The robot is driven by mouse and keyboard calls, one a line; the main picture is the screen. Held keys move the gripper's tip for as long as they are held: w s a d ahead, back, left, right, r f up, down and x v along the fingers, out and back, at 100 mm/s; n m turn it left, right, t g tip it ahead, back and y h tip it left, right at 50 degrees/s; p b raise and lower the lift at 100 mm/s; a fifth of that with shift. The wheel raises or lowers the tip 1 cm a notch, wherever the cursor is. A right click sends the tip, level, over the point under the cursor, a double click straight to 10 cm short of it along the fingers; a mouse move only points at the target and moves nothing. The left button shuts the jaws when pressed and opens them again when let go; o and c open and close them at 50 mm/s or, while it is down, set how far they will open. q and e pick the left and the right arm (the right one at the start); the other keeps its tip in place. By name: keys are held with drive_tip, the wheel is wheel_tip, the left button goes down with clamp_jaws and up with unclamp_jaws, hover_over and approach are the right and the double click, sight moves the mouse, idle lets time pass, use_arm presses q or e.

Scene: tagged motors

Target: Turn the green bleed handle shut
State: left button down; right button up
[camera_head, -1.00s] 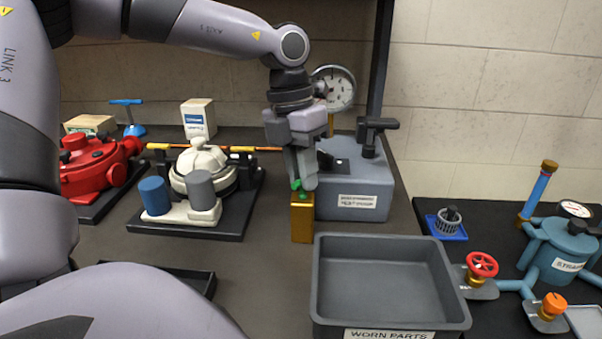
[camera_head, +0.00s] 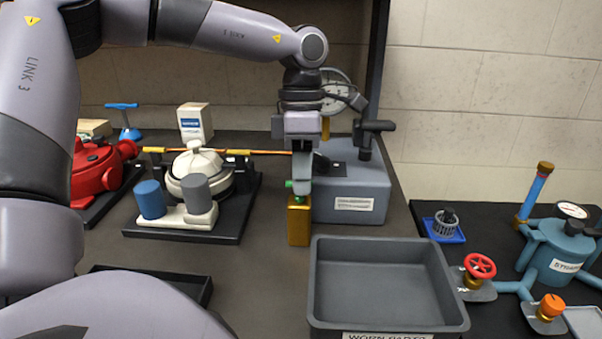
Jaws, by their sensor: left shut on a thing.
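The green bleed handle (camera_head: 290,184) is a small green piece on top of a brass block (camera_head: 299,222), which stands beside the grey labelled box (camera_head: 352,203). My left gripper (camera_head: 301,186) reaches down from above and is shut on the green handle. The fingers hide most of the handle, so its exact angle is hard to tell. My right gripper does not show.
A grey worn parts tray (camera_head: 315,285) stands just in front of the brass block. A white motor (camera_head: 200,165) with blue and grey cylinders stands to the left, a red one (camera_head: 92,175) beyond it. A pressure gauge (camera_head: 338,88) stands behind my gripper.

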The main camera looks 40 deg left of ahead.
use_arm(q)
drive_tip(key=shift+d+m, duration=0.1)
drive_tip(key=shift+m, duration=0.4)
drive_tip(key=c, duration=1.1)
unclamp_jaws()
drive_tip(key=shift+c, duration=0.2)
wheel_tip(320, 180, up, 7)
drive_tip(key=w, duration=0.1)
drive_tip(key=shift+a, duration=0.4)
